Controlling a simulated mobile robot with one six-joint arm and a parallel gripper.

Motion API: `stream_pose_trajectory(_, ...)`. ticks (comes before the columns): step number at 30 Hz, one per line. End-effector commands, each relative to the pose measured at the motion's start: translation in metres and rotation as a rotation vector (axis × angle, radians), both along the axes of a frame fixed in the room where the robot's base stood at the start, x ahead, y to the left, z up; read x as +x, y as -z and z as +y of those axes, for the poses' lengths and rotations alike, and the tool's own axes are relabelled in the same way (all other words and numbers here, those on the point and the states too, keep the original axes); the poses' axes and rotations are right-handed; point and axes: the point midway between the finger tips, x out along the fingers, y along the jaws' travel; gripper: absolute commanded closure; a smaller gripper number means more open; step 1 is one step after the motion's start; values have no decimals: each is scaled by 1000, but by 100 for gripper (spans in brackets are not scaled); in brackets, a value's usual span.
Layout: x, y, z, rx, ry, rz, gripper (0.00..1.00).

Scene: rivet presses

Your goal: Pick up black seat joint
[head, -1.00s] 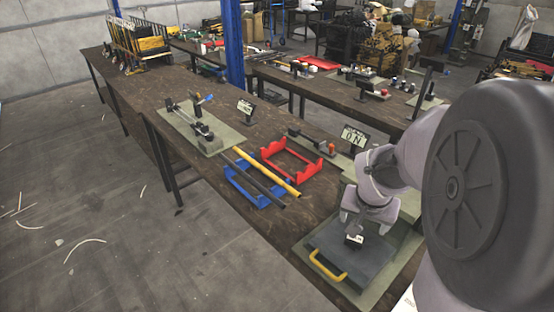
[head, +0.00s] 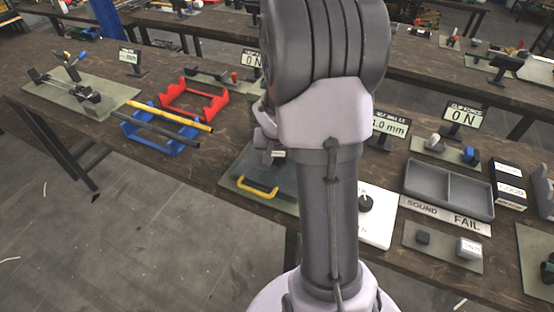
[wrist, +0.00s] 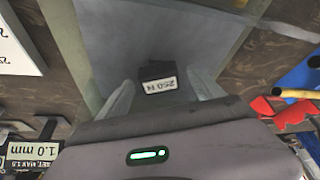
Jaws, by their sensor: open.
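I cannot tell for certain which part is the black seat joint. A black tube (head: 160,130) lies across the blue cradle (head: 150,141), in front of a yellow tube (head: 172,116). My gripper (wrist: 161,77) is open in the wrist view, fingers spread above a grey plate (wrist: 150,25). A small dark block with a "250 N" label (wrist: 158,85) shows between the fingers; contact cannot be told. In the head view my arm hides most of the gripper, over the grey plate with a yellow handle (head: 257,190).
A red cradle (head: 196,100) stands behind the blue one. A fixture (head: 85,95) sits on a mat at the left. A grey two-part tray (head: 448,189), a "FAIL" sign (head: 467,222) and a white panel with a black knob (head: 378,222) are at right. Bare bench shows left of the plate.

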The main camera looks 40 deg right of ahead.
Motion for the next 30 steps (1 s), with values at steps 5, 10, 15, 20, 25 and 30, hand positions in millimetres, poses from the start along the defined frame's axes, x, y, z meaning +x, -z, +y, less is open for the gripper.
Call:
stream_pose_trajectory(5,0,-2,0,-1,0,-1,30)
stream_pose_trajectory(10,0,-2,0,-1,0,-1,63)
stream_pose_trajectory(15,0,-2,0,-1,0,-1,96)
stream_pose_trajectory(20,0,-3,0,-1,0,-1,96)
stream_pose_trajectory(25,0,-39,0,-1,0,-3,96)
stream_pose_trajectory(30,1,-84,0,-2,0,-3,96)
